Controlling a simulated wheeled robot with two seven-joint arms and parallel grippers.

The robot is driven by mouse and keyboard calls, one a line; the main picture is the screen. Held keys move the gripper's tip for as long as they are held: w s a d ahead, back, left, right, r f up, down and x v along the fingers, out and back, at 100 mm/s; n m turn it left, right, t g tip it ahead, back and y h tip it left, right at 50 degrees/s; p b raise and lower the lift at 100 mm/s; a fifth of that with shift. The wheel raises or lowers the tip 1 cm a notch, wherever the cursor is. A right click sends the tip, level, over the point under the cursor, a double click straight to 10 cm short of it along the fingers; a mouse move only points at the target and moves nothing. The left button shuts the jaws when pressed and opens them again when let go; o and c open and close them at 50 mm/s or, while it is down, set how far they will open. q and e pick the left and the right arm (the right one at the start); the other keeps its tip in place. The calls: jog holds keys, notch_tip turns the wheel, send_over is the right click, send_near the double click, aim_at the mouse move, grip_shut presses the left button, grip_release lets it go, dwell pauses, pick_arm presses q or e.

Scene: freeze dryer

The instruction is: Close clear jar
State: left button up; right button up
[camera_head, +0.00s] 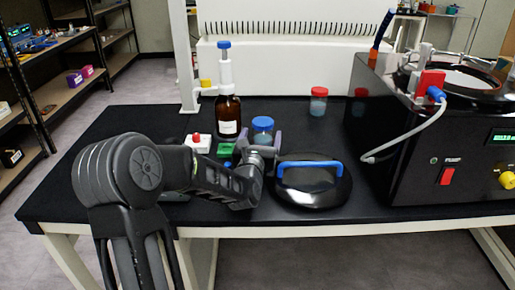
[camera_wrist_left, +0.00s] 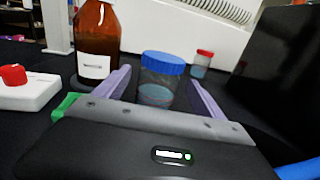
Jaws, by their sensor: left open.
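I cannot tell whether the lid is tight. My left gripper (camera_head: 262,141) is open at the near side of the jar. In the left wrist view the two purple-grey fingers of the left gripper (camera_wrist_left: 159,84) flank the jar, with a gap visible on either side. The jar's base is hidden behind the gripper body. My right gripper is not in view.
An amber bottle (camera_head: 228,117) with a dispenser top stands left of the jar, beside a white box with a red knob (camera_head: 197,142). A black lid with a blue handle (camera_head: 312,190) lies right of my gripper. A red-capped jar (camera_head: 319,101) stands behind. The black freeze dryer (camera_head: 400,140) fills the right.

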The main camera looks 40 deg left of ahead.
pick_arm(q)
jog(key=v, duration=0.6)
dwell(0.8)
